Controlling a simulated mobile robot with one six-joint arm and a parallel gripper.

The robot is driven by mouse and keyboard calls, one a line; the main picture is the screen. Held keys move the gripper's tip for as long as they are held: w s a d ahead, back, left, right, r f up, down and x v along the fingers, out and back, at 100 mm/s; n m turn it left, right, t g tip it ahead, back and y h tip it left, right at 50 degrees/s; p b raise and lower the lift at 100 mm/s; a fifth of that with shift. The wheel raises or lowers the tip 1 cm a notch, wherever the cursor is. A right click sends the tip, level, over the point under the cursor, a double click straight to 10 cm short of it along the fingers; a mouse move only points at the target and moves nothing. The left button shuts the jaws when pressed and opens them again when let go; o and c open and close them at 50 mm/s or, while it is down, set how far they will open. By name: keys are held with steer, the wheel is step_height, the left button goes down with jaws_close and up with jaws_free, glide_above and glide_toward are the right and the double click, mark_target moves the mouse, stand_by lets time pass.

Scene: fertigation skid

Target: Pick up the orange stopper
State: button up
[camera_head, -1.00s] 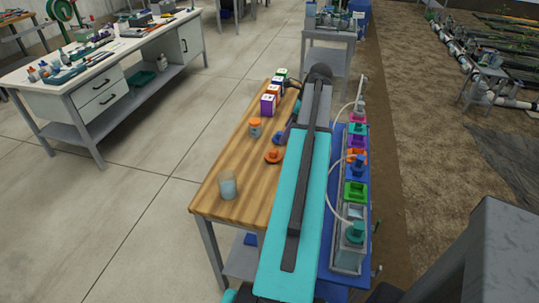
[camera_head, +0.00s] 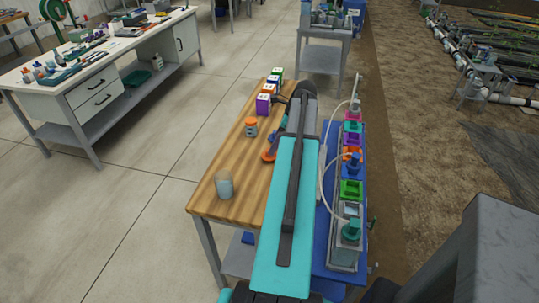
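The orange stopper (camera_head: 267,157) lies on the wooden bench top, just left of my teal arm. Its right side is partly covered by my arm and by a dark blue part beside it. My arm reaches away over the right side of the bench and bends at its far dark joint. My gripper (camera_head: 272,143) appears to be at the stopper's far side, mostly hidden behind my arm. I cannot tell whether its fingers are open, shut or touching the stopper.
A jar with an orange lid (camera_head: 251,127) and a clear beaker (camera_head: 224,184) stand on the wooden bench (camera_head: 238,160). Several coloured labelled boxes (camera_head: 264,104) stand at its far end. Right of my arm is a blue-based rack (camera_head: 333,240) with coloured sockets and a pale hose.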

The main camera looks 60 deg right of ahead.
mark_target(266, 157)
steer(key=shift+x, duration=0.95)
steer(key=shift+f, duration=0.2)
steer(key=shift+w+p+x, duration=0.2)
steer(key=shift+p+x, duration=0.65)
steer(key=shift+x, duration=1.5)
steer(key=shift+d, duration=0.1)
steer(key=c, duration=1.1)
